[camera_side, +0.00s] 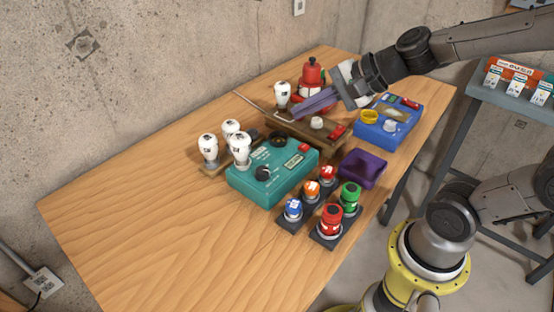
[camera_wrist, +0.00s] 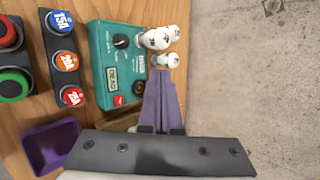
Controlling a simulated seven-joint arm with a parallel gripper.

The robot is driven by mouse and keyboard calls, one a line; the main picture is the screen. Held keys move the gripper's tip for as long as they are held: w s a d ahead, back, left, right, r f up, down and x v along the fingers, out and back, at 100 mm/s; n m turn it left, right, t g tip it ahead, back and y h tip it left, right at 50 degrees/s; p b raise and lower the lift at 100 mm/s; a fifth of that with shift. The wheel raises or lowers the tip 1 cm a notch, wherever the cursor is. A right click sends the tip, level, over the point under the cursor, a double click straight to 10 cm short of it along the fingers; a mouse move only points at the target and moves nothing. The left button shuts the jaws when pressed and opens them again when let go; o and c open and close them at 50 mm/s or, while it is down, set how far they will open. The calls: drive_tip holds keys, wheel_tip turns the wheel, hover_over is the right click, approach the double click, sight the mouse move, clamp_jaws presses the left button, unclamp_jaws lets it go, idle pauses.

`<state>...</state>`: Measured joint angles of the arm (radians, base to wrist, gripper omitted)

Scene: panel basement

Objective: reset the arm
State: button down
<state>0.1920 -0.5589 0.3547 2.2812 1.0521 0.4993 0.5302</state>
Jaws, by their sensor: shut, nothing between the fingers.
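My gripper (camera_side: 292,113) reaches in from the upper right in the side view. Its long purple-grey fingers are shut with nothing between them. They point left and slant down over the brown wooden box (camera_side: 335,139). In the wrist view my gripper (camera_wrist: 160,74) shows its closed fingers pointing up the picture towards the white bulbs (camera_wrist: 160,38), beside the teal panel box (camera_wrist: 112,50). I cannot tell whether the fingertips touch anything.
On the wooden table (camera_side: 130,215) stand a teal panel box (camera_side: 265,180), several white bulbs (camera_side: 208,147), a red lantern-like object (camera_side: 312,75), a blue box (camera_side: 395,130), a purple tray (camera_side: 362,170) and several coloured buttons (camera_side: 331,217). The table's left part is clear.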

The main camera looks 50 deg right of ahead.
drive_tip(key=s+a+r+n+g, duration=0.1)
drive_tip(key=s+a+r+n, duration=0.15)
drive_tip(key=s+n, duration=0.4)
drive_tip(key=s+d+f+n+g+h, duration=0.3)
drive_tip(key=s+n, duration=0.5)
drive_tip(key=n, duration=0.3)
drive_tip(key=d+f, duration=0.1)
drive_tip(key=d, duration=0.1)
drive_tip(key=shift+s+d+h, duration=0.3)
drive_tip(key=shift+s+d, duration=0.05)
drive_tip(key=shift+s, duration=0.05)
